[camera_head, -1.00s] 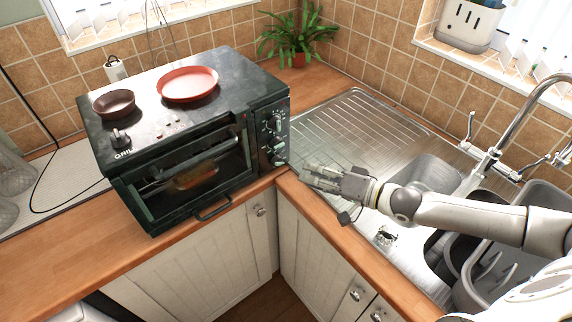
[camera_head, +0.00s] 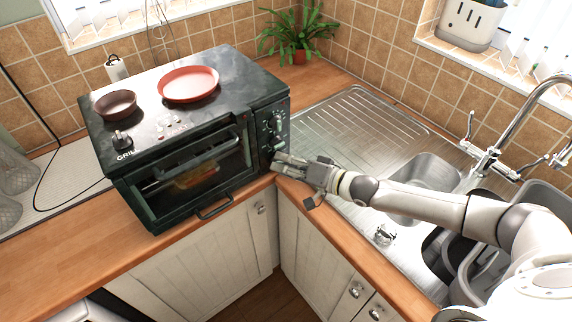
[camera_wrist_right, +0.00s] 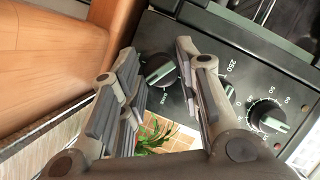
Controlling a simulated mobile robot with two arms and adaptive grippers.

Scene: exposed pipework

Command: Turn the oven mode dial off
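The dark oven (camera_head: 185,150) stands in the counter corner, with a column of dials on the right of its front. My right gripper (camera_head: 277,160) is at the lower end of that column and covers part of it. In the right wrist view, my gripper (camera_wrist_right: 158,62) is open, with one black dial (camera_wrist_right: 159,70) between its fingertips; contact cannot be told. This dial has a pale pointer bar. A second dial (camera_wrist_right: 229,90) is partly hidden behind the right finger, near a "250" marking. A third dial (camera_wrist_right: 267,118) is clear to the right. The mode dial's label is not legible. My left gripper is not in view.
A red pan (camera_head: 188,84) and a smaller brown pan (camera_head: 115,104) sit on the oven top. The glass door, with its handle (camera_head: 214,208), is shut. The metal sink (camera_head: 350,125) and tap (camera_head: 515,120) are to the right. A potted plant (camera_head: 298,38) stands behind.

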